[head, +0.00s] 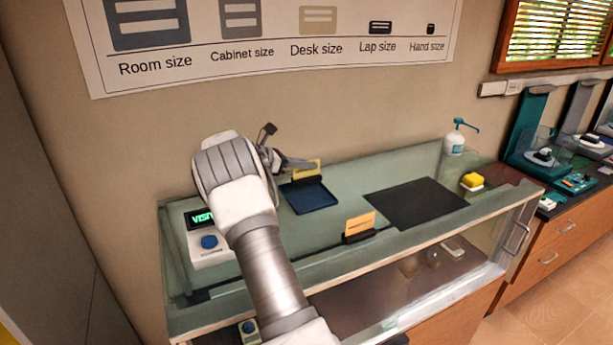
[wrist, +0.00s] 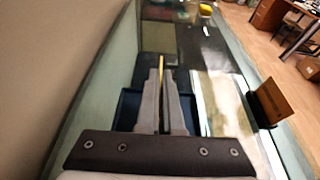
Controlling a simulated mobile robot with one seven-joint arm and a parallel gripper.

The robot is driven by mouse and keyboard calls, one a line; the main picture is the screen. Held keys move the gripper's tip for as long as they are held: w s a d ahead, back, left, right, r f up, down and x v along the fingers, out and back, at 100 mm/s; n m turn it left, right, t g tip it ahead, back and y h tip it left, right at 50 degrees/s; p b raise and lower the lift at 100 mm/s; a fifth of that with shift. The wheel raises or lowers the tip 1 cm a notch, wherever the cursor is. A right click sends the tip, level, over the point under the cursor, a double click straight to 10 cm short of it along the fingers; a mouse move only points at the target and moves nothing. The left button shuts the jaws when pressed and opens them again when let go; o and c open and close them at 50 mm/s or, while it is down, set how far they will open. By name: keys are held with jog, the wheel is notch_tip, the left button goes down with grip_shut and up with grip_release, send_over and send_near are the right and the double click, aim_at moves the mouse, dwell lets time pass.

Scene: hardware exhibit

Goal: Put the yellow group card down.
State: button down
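My gripper (head: 300,163) is over the back of the glass-topped counter, at the far edge of a dark blue tray (head: 310,198). It is shut on the yellow group card (head: 308,171), which shows edge-on as a thin upright yellow strip (wrist: 161,63) between the fingers (wrist: 161,78) in the wrist view. The tray also shows in the wrist view (wrist: 127,108), on both sides below the fingers. The card's lower edge is near the tray; I cannot tell whether it touches.
An orange card (head: 360,223) stands in a black holder near the counter's front edge. A black mat (head: 415,203), a yellow-topped block (head: 473,181) and a pump bottle (head: 455,140) are to the right. A device with a blue button (head: 209,242) is at left.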

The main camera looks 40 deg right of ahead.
aim_at(304, 177)
jog(key=shift+f, duration=2.05)
jog(key=shift+f, duration=0.25)
jog(key=c, duration=1.1)
grip_release()
jog(key=shift+r, duration=0.1)
